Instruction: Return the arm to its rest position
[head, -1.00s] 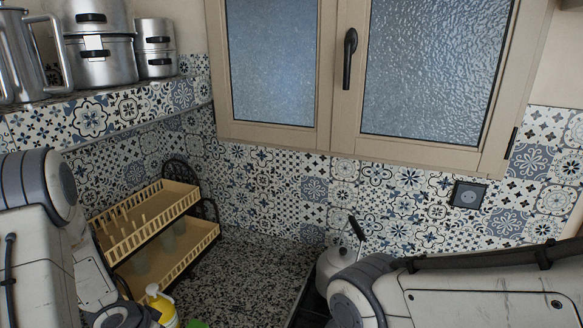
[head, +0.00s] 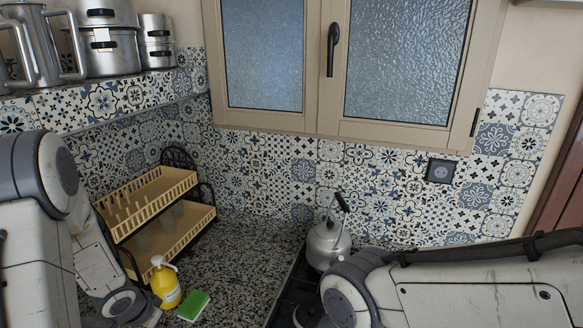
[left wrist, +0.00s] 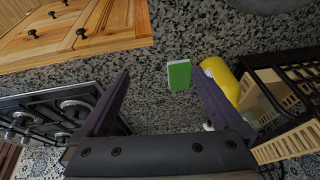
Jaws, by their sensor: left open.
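My left gripper (left wrist: 159,66) is open and empty in the left wrist view, its two dark fingers spread above the speckled counter. A green sponge (left wrist: 179,75) shows between the fingers in that picture, lying on the counter; it also shows in the head view (head: 193,305). My left arm (head: 105,280) comes in at the lower left of the head view, and its gripper is hidden there. My right arm (head: 450,285) crosses the lower right of the head view; its gripper is out of sight.
A kettle (head: 325,245) sits on the stove (left wrist: 62,110). Metal pots (head: 108,50) line the shelf. Bare counter (head: 245,262) lies between rack and stove.

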